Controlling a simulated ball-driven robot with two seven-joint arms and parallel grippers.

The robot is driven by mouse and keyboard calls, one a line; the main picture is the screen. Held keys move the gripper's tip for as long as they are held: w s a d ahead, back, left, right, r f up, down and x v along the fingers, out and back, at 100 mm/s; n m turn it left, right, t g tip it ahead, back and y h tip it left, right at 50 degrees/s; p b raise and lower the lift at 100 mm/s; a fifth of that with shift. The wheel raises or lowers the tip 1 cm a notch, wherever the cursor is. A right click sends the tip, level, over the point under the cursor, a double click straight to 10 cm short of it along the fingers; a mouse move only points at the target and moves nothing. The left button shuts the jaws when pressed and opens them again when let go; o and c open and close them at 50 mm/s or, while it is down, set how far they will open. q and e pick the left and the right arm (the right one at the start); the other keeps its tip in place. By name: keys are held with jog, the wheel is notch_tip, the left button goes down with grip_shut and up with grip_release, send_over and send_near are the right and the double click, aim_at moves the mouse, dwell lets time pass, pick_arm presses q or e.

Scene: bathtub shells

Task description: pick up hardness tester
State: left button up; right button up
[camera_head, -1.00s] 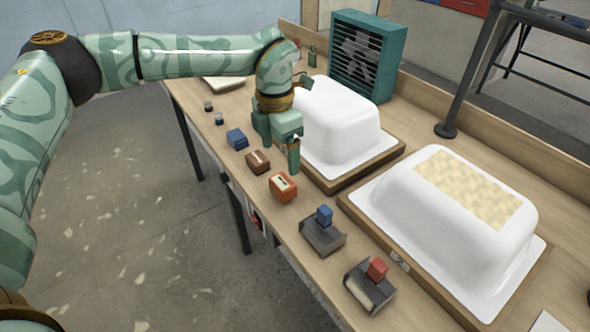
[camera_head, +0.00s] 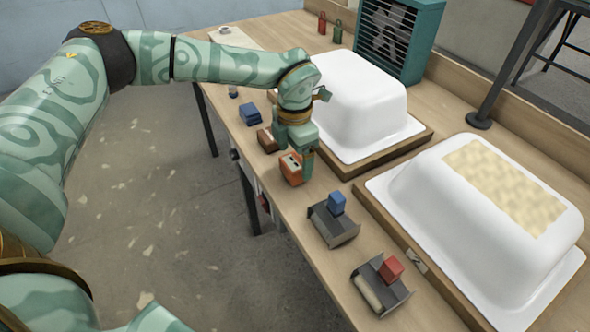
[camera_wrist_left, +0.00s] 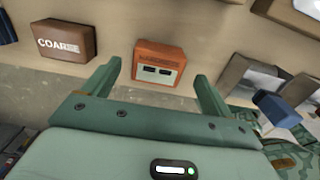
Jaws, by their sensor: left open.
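The hardness tester looks to be the small orange box with two dark display windows (camera_head: 291,170), standing near the table's front edge. It also shows in the left wrist view (camera_wrist_left: 160,62), upright on the wood. My left gripper (camera_head: 300,158) is over it in the head view and partly hides it. In the left wrist view the two fingers of my left gripper (camera_wrist_left: 157,84) are apart, one on each side of the box, with gaps between. Nothing is held. My right gripper is not in view.
A brown box marked "COARSE" (camera_wrist_left: 65,39) stands close beside the tester. Dark holders with a blue block (camera_head: 337,203) and a red block (camera_head: 391,268) lie toward the front right. White tub shells (camera_head: 355,105) stand behind. A teal fan unit (camera_head: 398,40) is at the back.

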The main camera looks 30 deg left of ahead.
aim_at(294, 162)
pick_arm(q)
notch_tip(294, 162, down, 4)
jog(key=shift+w+a+f+b, duration=0.15)
jog(key=shift+f+b, duration=0.1)
jog(key=shift+b, duration=0.6)
jog(key=shift+r, duration=0.15)
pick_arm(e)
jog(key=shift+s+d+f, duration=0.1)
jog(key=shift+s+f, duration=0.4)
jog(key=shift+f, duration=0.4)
pick_arm(q)
jog(key=c, duration=1.2)
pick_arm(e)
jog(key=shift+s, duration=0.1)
